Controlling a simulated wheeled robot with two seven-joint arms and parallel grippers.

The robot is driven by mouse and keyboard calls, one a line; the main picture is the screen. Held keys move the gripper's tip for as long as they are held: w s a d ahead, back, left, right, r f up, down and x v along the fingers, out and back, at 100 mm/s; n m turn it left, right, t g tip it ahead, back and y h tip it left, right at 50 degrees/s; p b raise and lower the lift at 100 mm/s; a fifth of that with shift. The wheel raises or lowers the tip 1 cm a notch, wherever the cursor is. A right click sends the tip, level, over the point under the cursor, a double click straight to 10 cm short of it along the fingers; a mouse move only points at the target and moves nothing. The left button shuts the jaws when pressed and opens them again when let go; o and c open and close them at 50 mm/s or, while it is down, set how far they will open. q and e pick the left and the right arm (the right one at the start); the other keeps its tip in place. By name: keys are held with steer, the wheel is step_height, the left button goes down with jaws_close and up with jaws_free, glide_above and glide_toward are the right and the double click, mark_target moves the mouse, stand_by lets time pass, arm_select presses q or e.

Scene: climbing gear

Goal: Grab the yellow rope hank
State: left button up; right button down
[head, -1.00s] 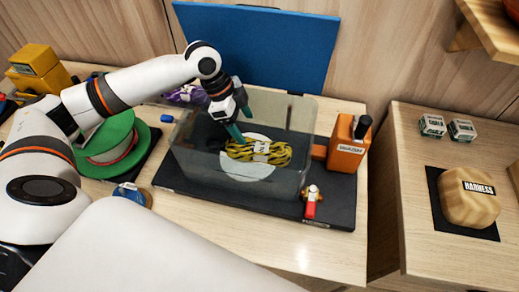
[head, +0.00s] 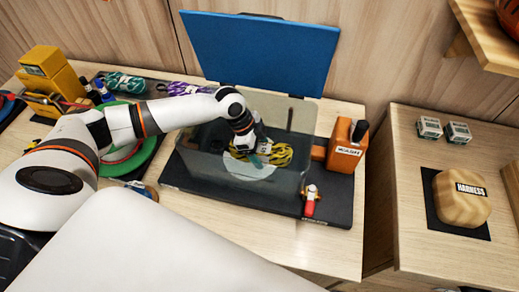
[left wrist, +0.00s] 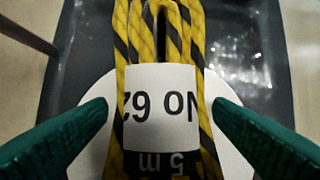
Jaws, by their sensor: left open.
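The yellow rope hank (head: 277,156), yellow with black flecks and a white paper band, lies in a clear grey bin (head: 297,181) on a white disc (head: 249,168). My left gripper (head: 254,157) reaches down into the bin at the hank's left part. In the left wrist view, the hank (left wrist: 158,50) runs between the two green fingertips of my left gripper (left wrist: 160,108), which stand open on either side of its printed band. Gaps show between the fingers and the rope. My right gripper is not in view.
The bin stands on a black mat (head: 335,208), with a raised blue panel (head: 262,52) behind it. An orange box (head: 346,150) and a small red item (head: 310,203) are close on its right. A green spool (head: 133,158) is left; teal (head: 124,82) and purple (head: 190,89) hanks lie behind.

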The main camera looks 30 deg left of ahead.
arm_select(q)
steer(key=shift+r, duration=0.1)
steer(key=c, duration=1.2)
